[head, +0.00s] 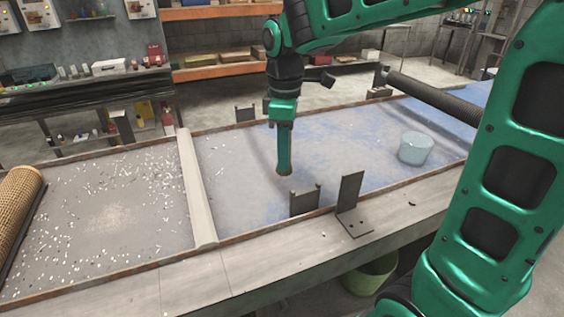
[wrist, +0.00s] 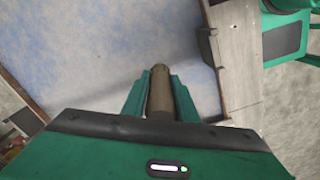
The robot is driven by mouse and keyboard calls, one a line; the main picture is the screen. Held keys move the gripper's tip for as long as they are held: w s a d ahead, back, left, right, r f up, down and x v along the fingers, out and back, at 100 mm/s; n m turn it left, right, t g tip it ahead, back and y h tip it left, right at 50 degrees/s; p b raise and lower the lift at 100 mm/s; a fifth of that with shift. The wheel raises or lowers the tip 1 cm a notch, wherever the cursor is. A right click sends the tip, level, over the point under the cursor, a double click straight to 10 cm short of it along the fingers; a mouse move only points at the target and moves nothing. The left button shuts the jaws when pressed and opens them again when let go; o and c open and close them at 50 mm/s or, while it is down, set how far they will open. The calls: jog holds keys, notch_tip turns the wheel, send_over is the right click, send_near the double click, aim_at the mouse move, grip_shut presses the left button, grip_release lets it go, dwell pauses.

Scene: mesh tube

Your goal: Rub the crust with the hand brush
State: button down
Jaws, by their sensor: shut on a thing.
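My gripper (head: 284,165) points down over the blue-stained section of the long bench. In the wrist view, its green fingers (wrist: 160,97) are shut on a brown, rounded piece, which I take to be the hand brush (wrist: 160,88). Its brown end (head: 284,173) shows just below the fingers in the head view. Bristles cannot be made out, and I cannot tell whether it touches the surface. A pale rough patch (head: 108,214) amid white flakes on the left section may be the crust. The gripper is well to the right of that patch.
A pale divider bar (head: 197,190) crosses the bench between the sections. A tan mesh tube (head: 18,215) lies at the far left. A light-blue bucket (head: 415,148) and a dark ribbed roller (head: 435,97) are on the right. Metal brackets (head: 350,205) stand at the front edge.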

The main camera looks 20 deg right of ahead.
jog(key=shift+r, duration=1.25)
